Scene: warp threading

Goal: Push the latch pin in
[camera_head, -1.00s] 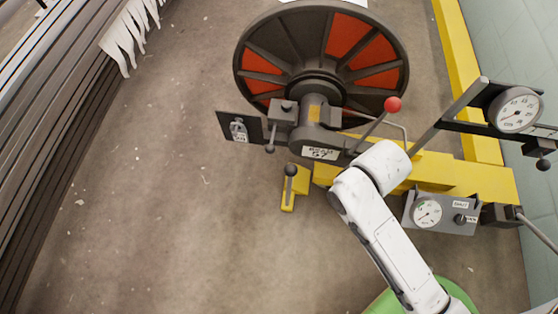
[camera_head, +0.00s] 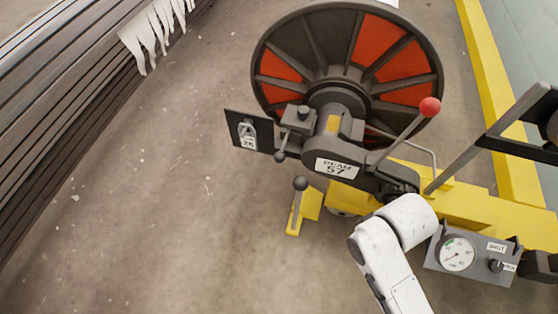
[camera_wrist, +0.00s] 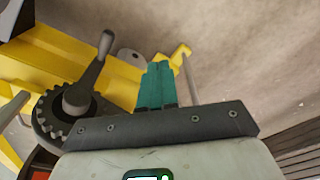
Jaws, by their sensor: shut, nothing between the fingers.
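My gripper (camera_wrist: 158,68) shows in the wrist view as two teal fingers pressed together with nothing between them. They point toward the yellow frame. In the head view my white arm covers the fingers. The beam unit (camera_head: 337,165), labelled 57, sits in front of the large wheel (camera_head: 290,70) with red panels. A small dark-knobbed rod (camera_head: 281,155) and a clamp knob (camera_head: 304,112) are at its left side. I cannot tell for certain which part is the latch pin. In the wrist view a toothed wheel (camera_wrist: 52,122) with a crank lever (camera_wrist: 92,75) lies left of the fingers, apart from them.
A red-knobbed lever (camera_head: 429,107) rises right of the beam unit. A dark-knobbed lever (camera_head: 299,186) stands by the yellow frame (camera_head: 470,212). A gauge box (camera_head: 472,252) is at lower right. The floor on the left is bare, up to the slatted stack (camera_head: 60,120).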

